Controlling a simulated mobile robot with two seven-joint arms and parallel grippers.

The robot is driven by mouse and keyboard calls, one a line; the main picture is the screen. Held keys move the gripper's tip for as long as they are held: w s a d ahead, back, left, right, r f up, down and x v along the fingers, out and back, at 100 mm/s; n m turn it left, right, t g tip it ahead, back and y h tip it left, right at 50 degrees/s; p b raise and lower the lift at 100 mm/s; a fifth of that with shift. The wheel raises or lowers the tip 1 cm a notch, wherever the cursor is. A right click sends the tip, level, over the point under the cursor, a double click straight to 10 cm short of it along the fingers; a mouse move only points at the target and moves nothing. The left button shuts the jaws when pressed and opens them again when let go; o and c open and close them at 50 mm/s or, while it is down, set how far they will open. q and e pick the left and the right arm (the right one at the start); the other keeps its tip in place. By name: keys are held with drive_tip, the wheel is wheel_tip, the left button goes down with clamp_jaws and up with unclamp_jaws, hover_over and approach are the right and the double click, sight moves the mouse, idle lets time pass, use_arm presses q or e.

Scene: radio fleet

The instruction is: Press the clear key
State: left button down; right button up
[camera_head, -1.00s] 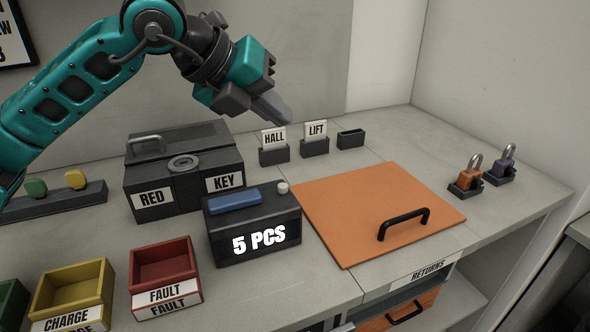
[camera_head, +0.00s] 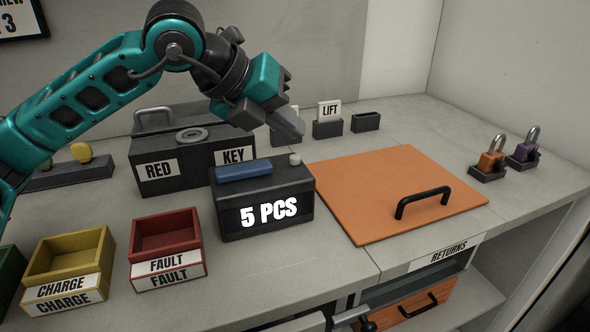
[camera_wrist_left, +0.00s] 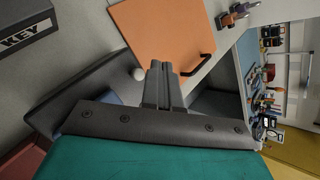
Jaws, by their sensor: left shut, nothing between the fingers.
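A dark counter box (camera_head: 262,210) reading "5 PCS" stands on the worktop. It has a wide blue bar (camera_head: 243,172) and a small round white button (camera_head: 295,159) on top. Neither is lettered, so I cannot tell by a label which is the clear key. My left gripper (camera_head: 292,127) is shut and empty, above and apart from the white button in the head view. In the left wrist view, its closed fingers (camera_wrist_left: 164,82) lie just right of the white button (camera_wrist_left: 137,74); the blue bar is mostly hidden by the gripper body. My right gripper is not clearly seen.
A dark box marked RED and KEY (camera_head: 198,172) stands behind the counter. Yellow CHARGE (camera_head: 65,275) and red FAULT (camera_head: 166,252) bins sit front left. An orange board (camera_head: 385,190) with a black handle lies right. Card holders and two padlocks (camera_head: 492,160) stand farther back.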

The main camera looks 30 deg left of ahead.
sight(289, 165)
use_arm(q)
drive_tip(key=shift+f, duration=0.5)
drive_tip(key=shift+f+b, duration=0.15)
drive_tip(key=shift+b, duration=0.2)
use_arm(e)
drive_tip(key=shift+w+a, duration=0.3)
drive_tip(key=shift+a, duration=0.05)
drive_tip(key=shift+s+f, duration=0.1)
drive_tip(key=shift+f, duration=0.1)
idle(0.8)
use_arm(q)
drive_tip(key=shift+f+b, duration=0.45)
drive_tip(key=shift+b, duration=0.05)
use_arm(e)
drive_tip(key=shift+f, duration=0.45)
use_arm(q)
drive_tip(key=shift+f+b, duration=0.55)
drive_tip(key=shift+b, duration=0.05)
use_arm(e)
drive_tip(key=shift+f, duration=0.55)
use_arm(q)
drive_tip(key=shift+r+p, duration=0.7)
drive_tip(key=shift+r, duration=0.3)
use_arm(e)
drive_tip(key=shift+d+r, duration=0.1)
drive_tip(key=shift+r, duration=0.6)
